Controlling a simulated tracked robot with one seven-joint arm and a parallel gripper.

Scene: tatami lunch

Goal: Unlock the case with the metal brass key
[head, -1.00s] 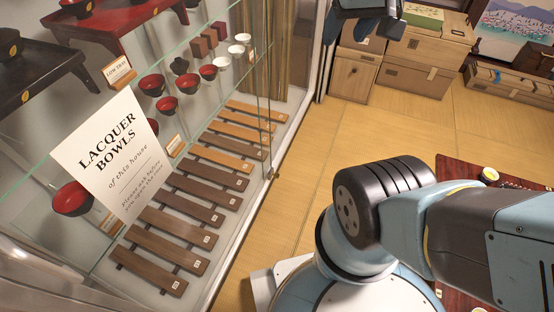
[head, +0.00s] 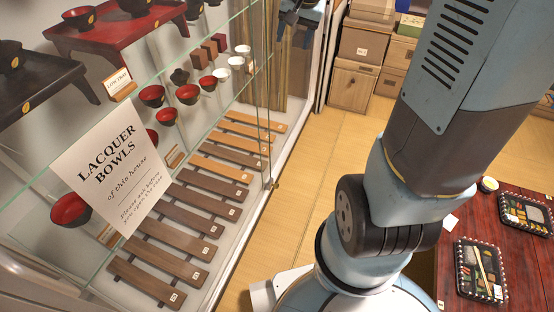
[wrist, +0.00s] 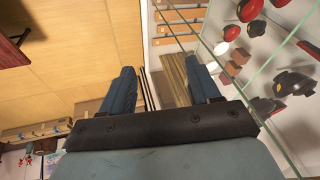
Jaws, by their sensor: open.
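The glass display case (head: 225,262) fills the left of the head view, with lacquer bowls inside. A small brass-coloured fitting (head: 272,184) sits on its front lower edge; I cannot tell whether it is the lock. No metal brass key can be made out in either view. My gripper (head: 297,30) is at the top of the head view, in front of the far part of the case glass. In the wrist view my gripper (wrist: 163,72) has its two fingers apart with nothing between them, and the case glass is close on the right.
A paper sign (head: 112,165) stands at the case. Boxes (head: 355,88) are stacked beyond it at the back. A low red table (head: 452,222) with lunch trays (head: 480,272) is at the right. The tatami floor (head: 290,225) along the case is clear.

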